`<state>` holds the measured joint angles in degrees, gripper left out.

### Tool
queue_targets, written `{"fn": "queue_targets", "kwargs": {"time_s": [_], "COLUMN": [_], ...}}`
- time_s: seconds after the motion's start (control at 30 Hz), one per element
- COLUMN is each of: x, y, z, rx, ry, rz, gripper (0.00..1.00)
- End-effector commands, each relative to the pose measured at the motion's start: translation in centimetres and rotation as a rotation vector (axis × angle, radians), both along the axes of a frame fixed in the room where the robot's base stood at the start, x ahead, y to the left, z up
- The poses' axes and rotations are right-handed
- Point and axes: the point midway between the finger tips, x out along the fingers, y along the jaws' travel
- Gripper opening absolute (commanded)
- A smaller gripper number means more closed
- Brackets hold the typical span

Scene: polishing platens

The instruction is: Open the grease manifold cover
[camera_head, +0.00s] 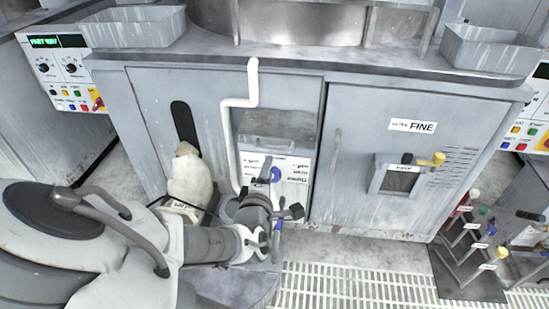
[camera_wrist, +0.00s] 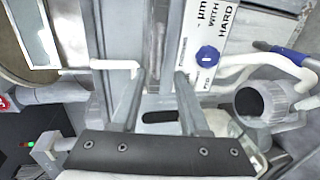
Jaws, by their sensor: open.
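My gripper (camera_wrist: 160,75) is open, its two fingers apart with nothing held between them. In the head view it is in front of the middle of the cabinet, low by a labelled white plate (camera_head: 294,178) with a blue knob (camera_head: 278,174). The plate (camera_wrist: 222,22) and knob (camera_wrist: 207,55) also show just beyond the fingers in the wrist view. A grey box-like housing (camera_head: 277,124) is above the plate. No part is clearly marked as the grease manifold cover, so I cannot tell which one it is. My wrist hides the area below the plate.
A white pipe (camera_head: 237,140) runs down beside the plate. A pale bag-like object (camera_head: 188,175) stands left of it. The FINE door (camera_head: 360,190) with a yellow-handled small window is at right. Levers (camera_head: 475,243) stand on the floor far right. Floor grating (camera_head: 350,285) is clear.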

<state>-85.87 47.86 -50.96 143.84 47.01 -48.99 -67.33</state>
Motion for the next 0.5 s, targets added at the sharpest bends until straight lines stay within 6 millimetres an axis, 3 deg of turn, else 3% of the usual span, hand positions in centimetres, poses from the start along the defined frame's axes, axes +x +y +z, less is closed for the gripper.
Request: {"fn": "queue_targets", "kwargs": {"time_s": [0.3, 0.5], "x": [6.2, 9.1], "y": [-1.4, -1.9], "z": [-1.6, -2.1], "rx": [0.001, -0.001], "ry": [-0.002, -0.001], "rz": [-0.005, -0.003], "gripper": [0.45, 0.45]}}
